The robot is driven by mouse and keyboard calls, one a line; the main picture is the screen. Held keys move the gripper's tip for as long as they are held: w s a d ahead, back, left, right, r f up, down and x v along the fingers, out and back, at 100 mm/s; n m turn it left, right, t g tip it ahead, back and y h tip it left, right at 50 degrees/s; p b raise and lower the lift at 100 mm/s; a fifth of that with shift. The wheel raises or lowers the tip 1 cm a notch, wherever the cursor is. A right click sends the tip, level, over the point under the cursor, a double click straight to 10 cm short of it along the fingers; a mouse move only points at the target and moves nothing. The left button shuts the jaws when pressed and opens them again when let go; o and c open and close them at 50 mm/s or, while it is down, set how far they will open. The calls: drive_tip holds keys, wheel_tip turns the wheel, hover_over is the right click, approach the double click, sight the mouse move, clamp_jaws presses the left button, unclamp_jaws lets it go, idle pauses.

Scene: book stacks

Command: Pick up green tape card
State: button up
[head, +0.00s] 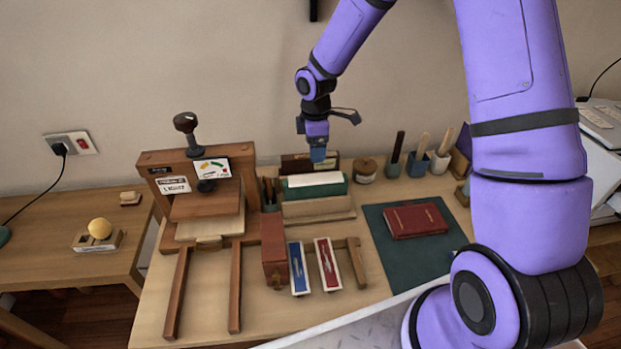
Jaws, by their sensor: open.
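My gripper (318,155) hangs in the air near the back of the table, pointing down. It is open and looks empty, though its fingers are small here. A green piece (318,191) with a white strip (314,179) along its top stands just below my gripper, apart from it as far as I can tell. I cannot tell for certain which of these is the green tape card.
The wooden press (163,160) stands at the left. A blue tray (298,268) and a red tray (327,264) lie in front. A red book (416,221) rests on a dark green mat (393,257). Tool cups (417,164) and a round brown roll (365,170) stand at the back right.

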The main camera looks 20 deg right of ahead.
sight(316, 179)
wheel_tip(316, 179, down, 10)
drive_tip(key=shift+s+d+r, duration=0.1)
drive_tip(key=shift+d, duration=0.05)
drive_tip(key=c, duration=1)
